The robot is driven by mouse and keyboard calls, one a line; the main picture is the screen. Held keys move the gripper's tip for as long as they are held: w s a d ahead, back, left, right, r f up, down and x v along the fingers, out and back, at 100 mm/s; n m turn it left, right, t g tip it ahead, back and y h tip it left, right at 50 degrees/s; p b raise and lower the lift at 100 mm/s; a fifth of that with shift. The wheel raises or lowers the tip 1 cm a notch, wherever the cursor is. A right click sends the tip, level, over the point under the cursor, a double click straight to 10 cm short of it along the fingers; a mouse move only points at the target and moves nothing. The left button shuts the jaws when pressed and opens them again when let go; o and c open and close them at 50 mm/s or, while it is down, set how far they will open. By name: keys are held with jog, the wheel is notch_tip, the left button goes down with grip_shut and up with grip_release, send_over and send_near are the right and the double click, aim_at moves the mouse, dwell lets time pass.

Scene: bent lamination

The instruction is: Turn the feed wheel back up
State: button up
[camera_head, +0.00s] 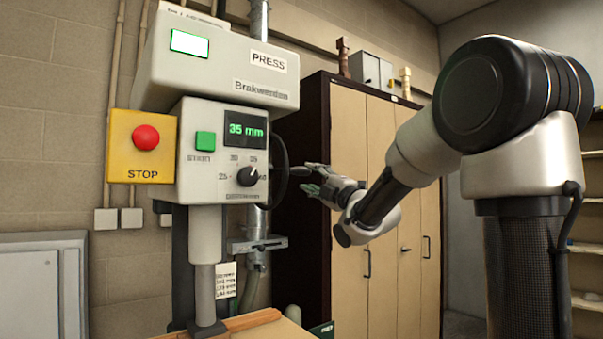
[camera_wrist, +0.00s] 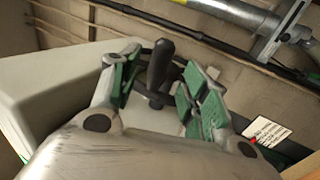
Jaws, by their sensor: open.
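The feed wheel (camera_head: 280,168) is a black wheel on the right side of the press head, seen nearly edge-on. In the wrist view its dark handle (camera_wrist: 161,62) stands up between my fingers, and part of the dark rim (camera_wrist: 185,98) shows behind them. My gripper (camera_head: 309,180) is just right of the wheel in the head view. In the wrist view my gripper (camera_wrist: 163,75) is open, with green-padded fingers either side of the handle. I see space beside the handle; contact is unclear. The press display (camera_head: 246,129) reads 35 mm.
A yellow STOP box with a red button (camera_head: 146,137) is on the press's left. A green button (camera_head: 205,141) and black dial (camera_head: 247,176) are on its front. A metal clamp-like bracket (camera_head: 258,245) sits below the wheel. Tall cabinets (camera_head: 385,190) stand behind my arm.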

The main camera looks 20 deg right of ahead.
aim_at(305, 173)
jog(key=x, duration=0.6)
jog(key=shift+w+a, duration=0.1)
jog(key=shift+w, duration=0.15)
jog(key=shift+c, duration=0.5)
grip_shut()
